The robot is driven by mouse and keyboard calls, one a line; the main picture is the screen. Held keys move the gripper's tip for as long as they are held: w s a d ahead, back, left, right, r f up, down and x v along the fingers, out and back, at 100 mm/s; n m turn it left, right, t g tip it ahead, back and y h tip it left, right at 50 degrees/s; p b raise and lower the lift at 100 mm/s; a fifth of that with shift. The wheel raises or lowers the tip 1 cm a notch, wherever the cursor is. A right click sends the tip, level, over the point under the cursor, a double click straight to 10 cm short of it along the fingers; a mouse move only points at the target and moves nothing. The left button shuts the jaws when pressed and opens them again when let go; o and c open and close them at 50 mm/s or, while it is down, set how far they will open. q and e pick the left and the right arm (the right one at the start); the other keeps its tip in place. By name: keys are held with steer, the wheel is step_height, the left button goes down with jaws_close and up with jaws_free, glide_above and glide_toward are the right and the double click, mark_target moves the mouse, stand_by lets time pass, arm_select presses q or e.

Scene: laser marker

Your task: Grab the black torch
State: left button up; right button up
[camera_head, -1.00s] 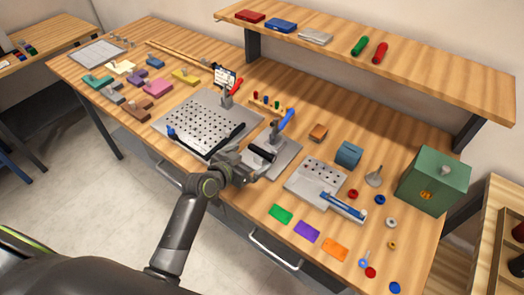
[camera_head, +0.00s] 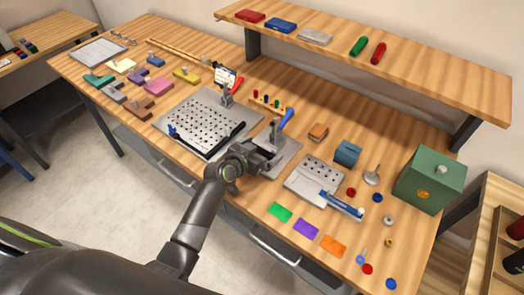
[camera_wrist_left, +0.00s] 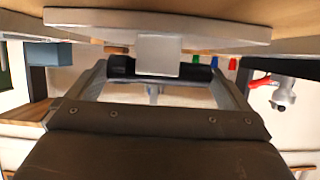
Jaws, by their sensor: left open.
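The black torch, a dark cylinder (camera_wrist_left: 121,67), lies crosswise between the two fingers of my left gripper (camera_wrist_left: 160,82) in the left wrist view. A light grey block (camera_wrist_left: 157,54) covers the torch's middle. In the head view my left gripper (camera_head: 261,157) is open, low at a grey clamp fixture (camera_head: 287,158) with a blue handle (camera_head: 286,118). The gripper largely hides the torch there. Whether the fingers touch the torch cannot be told. My right gripper is not in view.
A perforated plate (camera_head: 190,125) with a red-handled clamp lies left of the fixture. A grey block with holes (camera_head: 311,173) and blue slider lies right. A green box (camera_head: 430,183) stands at the far right. Green (camera_head: 359,46) and red (camera_head: 378,53) cylinders lie on the shelf above.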

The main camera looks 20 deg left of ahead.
arm_select(q)
steer(key=shift+c, duration=0.4)
steer(key=c, duration=0.7)
steer(key=shift+r, duration=0.1)
